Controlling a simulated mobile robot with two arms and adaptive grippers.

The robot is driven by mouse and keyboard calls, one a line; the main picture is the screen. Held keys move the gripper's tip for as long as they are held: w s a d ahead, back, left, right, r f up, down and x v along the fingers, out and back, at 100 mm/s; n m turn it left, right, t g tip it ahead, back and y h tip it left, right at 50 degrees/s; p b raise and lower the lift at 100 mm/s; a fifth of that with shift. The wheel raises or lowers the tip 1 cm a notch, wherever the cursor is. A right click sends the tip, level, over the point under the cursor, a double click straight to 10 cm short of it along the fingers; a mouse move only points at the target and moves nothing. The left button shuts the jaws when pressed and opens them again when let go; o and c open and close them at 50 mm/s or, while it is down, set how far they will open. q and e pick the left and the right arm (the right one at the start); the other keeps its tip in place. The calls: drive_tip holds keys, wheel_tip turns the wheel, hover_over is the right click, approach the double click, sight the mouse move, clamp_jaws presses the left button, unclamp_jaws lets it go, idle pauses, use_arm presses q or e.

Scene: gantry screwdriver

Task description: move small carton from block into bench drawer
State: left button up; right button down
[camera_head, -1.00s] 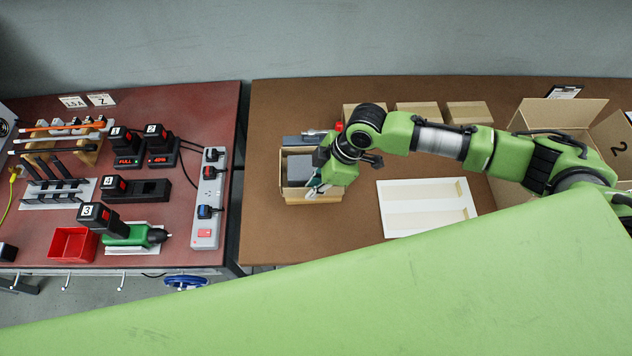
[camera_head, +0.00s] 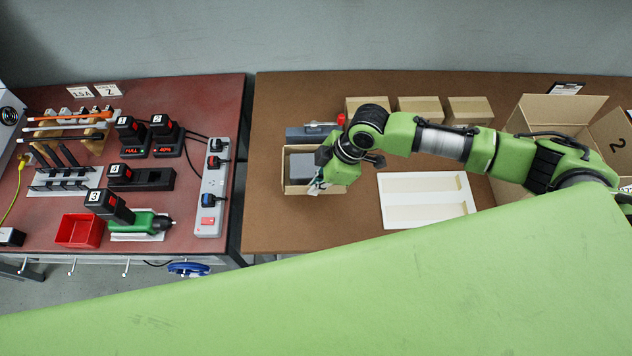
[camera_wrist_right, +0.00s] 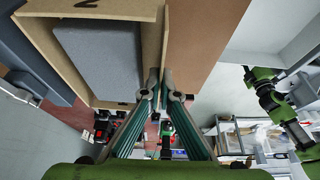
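The small carton (camera_head: 287,171) is an open tan box with a grey block-shaped item inside, on the brown bench near its left end. Whether the block under it touches it is hidden from above. My right gripper (camera_head: 317,186) is at the carton's right front side. In the right wrist view the two fingers of my right gripper (camera_wrist_right: 163,92) close in on either side of the carton's thin wall (camera_wrist_right: 152,40), and appear to pinch it. The grey item (camera_wrist_right: 98,58) lies beside that wall. I cannot make out the bench drawer.
A white divided tray (camera_head: 425,201) lies right of the carton. Several closed cartons (camera_head: 419,110) line the back, and a large open box (camera_head: 555,115) stands right. A red bench (camera_head: 60,205) with tools and chargers (camera_head: 165,135) is left, across a narrow gap.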

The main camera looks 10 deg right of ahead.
drive_tip(key=c, duration=2.2)
unclamp_jaws()
drive_tip(key=shift+w+f, duration=0.1)
drive_tip(key=shift+w, duration=0.15)
drive_tip(key=v, duration=1.2)
drive_tip(key=shift+s, duration=0.1)
